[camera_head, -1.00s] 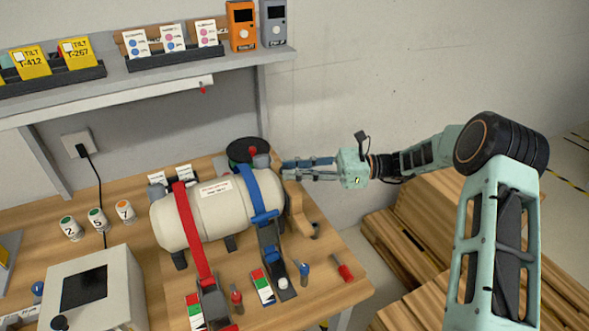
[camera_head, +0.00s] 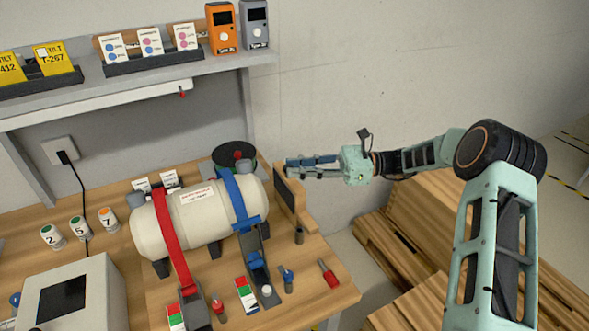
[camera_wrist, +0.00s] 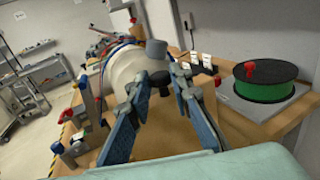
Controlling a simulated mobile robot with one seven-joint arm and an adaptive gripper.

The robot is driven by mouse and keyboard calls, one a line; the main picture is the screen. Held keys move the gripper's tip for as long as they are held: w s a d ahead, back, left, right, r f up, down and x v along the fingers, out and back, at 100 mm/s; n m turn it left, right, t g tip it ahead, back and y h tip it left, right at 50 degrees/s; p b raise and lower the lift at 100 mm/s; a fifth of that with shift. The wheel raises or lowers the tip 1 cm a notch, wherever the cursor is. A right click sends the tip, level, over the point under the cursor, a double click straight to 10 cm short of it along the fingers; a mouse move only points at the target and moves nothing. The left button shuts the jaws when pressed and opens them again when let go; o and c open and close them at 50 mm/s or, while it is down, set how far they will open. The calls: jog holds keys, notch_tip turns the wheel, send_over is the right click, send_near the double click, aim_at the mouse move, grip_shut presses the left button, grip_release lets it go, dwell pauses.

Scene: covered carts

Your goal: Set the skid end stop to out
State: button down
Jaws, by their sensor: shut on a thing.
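The skid end stop (camera_head: 308,215) is an upright wooden board with a dark panel. It stands at the right end of the cream tank (camera_head: 203,215), with a gap between them. My gripper (camera_head: 288,167) reaches in from the right at the board's top and is shut on it. In the wrist view, my gripper (camera_wrist: 160,82) points towards the tank's end, and a dark round part shows between the fingertips. The contact itself is not clear there.
Red (camera_head: 165,230) and blue (camera_head: 235,200) straps cross the tank. A green reel (camera_head: 232,155) stands behind it. A red-handled tool (camera_head: 329,274) lies near the bench's right edge. Wooden pallets (camera_head: 430,220) stand on the floor at right. The shelf (camera_head: 130,88) is above.

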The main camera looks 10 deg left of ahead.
jog(key=shift+s+a, duration=0.1)
jog(key=c, duration=2)
grip_release()
jog(key=shift+c, duration=0.2)
jog(key=v, duration=1.2)
jog(key=shift+f, duration=0.15)
